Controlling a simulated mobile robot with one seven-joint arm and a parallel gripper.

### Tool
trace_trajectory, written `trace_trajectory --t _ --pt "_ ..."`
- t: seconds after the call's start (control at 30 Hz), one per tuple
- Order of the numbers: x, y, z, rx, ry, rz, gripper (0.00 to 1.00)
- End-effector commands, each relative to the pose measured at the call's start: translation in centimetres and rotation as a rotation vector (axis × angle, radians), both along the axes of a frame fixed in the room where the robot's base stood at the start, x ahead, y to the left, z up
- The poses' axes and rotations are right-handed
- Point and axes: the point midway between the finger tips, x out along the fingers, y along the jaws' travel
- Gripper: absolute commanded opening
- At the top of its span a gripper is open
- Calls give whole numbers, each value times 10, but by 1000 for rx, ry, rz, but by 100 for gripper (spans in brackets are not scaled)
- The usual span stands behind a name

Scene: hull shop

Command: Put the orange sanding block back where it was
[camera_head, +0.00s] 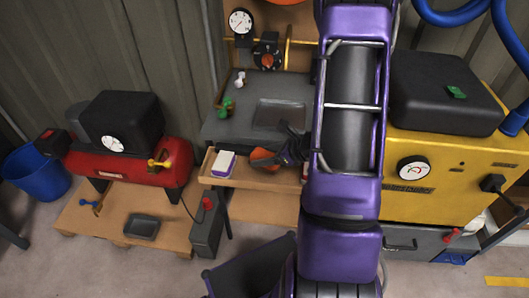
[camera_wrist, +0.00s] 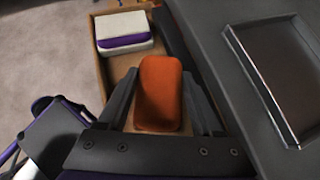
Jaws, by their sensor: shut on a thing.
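The orange sanding block (camera_wrist: 160,92) is between the two fingers of my gripper (camera_wrist: 160,108) in the wrist view, and the gripper is shut on it. In the head view the orange block (camera_head: 263,158) shows at the open wooden drawer (camera_head: 225,182), partly hidden by my gripper (camera_head: 285,158). The drawer also shows in the wrist view (camera_wrist: 118,66), below and around the block. I cannot tell whether the block touches the drawer floor. A white block with a purple base (camera_head: 223,164) lies in the left part of the drawer; it also shows in the wrist view (camera_wrist: 124,31).
The grey bench top (camera_head: 225,126) above the drawer holds a dark tray (camera_head: 280,115), a green item (camera_head: 224,107) and a small white item (camera_head: 239,79). A red compressor (camera_head: 130,165) stands left, a yellow machine (camera_head: 440,195) right. My arm covers the centre.

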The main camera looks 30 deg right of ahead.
Motion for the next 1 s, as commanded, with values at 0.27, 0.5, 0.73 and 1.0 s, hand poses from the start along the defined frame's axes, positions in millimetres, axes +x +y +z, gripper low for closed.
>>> trace_trajectory --t 0.27,0.5,0.73,1.0 --pt "0 0 -11 0 -1 -1 0" --pt "0 0 -11 0 -1 -1 0" --pt "0 0 -14 0 -1 -1 0" --pt "0 0 -20 0 -1 -1 0"
